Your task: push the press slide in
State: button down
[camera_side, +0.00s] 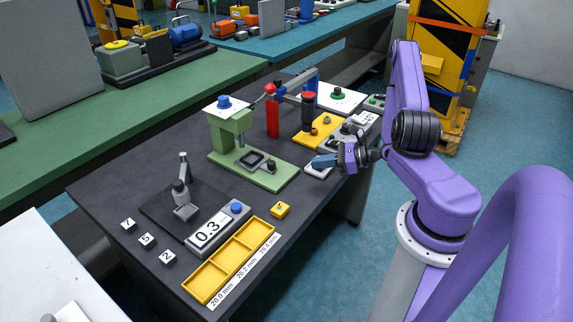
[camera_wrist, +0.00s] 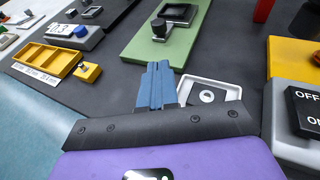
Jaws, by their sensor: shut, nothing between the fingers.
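The press is a green frame (camera_side: 235,125) standing on a green base (camera_side: 278,180), which also shows in the wrist view (camera_wrist: 135,50). On the base sits the slide, a dark square frame (camera_side: 250,156) with a small knob (camera_side: 270,165) on its near side. In the wrist view the slide (camera_wrist: 189,13) lies ahead, its knob (camera_wrist: 158,27) toward my gripper. My gripper (camera_side: 313,163) is shut and empty, right of the base and apart from the knob. Its blue fingers (camera_wrist: 155,65) point toward the press in the wrist view. How far the slide is in is unclear.
A white tray with a round part (camera_wrist: 208,95) is just beside my fingers. A grey switch box (camera_wrist: 297,120) and yellow plate (camera_side: 314,132) are close by. A yellow block (camera_side: 280,210), sorting tray (camera_side: 208,280) and display (camera_side: 213,230) lie nearer the front.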

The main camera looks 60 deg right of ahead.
aim_at(286, 173)
jog(key=x, duration=0.9)
jog(key=shift+a+r, duration=0.1)
jog(key=shift+r, duration=0.2)
jog(key=shift+w+a, duration=0.3)
jog(key=shift+w, duration=0.5)
jog(key=shift+w, duration=2.4)
